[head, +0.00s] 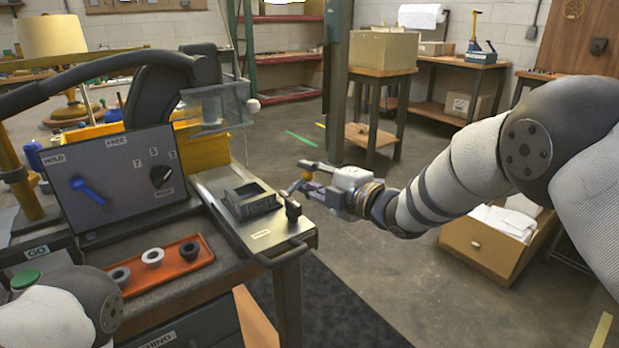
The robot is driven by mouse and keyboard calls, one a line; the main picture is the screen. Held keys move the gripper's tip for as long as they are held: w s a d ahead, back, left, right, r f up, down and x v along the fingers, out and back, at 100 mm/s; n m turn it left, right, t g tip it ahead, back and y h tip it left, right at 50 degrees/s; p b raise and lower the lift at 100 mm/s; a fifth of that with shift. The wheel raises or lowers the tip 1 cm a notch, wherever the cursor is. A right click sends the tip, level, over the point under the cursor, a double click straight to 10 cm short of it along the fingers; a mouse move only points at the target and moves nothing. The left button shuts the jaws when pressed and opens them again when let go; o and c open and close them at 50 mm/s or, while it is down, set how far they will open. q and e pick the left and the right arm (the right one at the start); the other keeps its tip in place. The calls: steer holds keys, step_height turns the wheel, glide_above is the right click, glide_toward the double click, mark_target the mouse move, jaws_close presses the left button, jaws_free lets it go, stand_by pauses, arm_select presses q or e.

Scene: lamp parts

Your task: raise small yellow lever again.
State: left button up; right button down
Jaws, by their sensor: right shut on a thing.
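The small yellow lever (297,186) stands at the right end of the workbench, by a small black mount (292,209). It slants up and to the right from there. My right gripper (307,178) reaches in from the right and is shut on the lever's upper end. The fingers partly hide the lever. My left arm shows only as a link at the lower left, and its gripper is out of the picture.
A grey panel (120,150) with a blue lever (87,190) and a black knob (161,176) stands on the left of the bench. A dark open box (250,200) sits close left of the yellow lever. A red tray (185,268) holds rings in front.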

steer(key=shift+a+r, duration=0.25)
steer(key=shift+r, duration=0.25)
steer(key=c, duration=1.5)
jaws_free()
steer(key=shift+s+a, duration=0.1)
steer(key=shift+f, duration=0.25)
steer(key=v, duration=1.2)
steer(key=shift+f, duration=0.1)
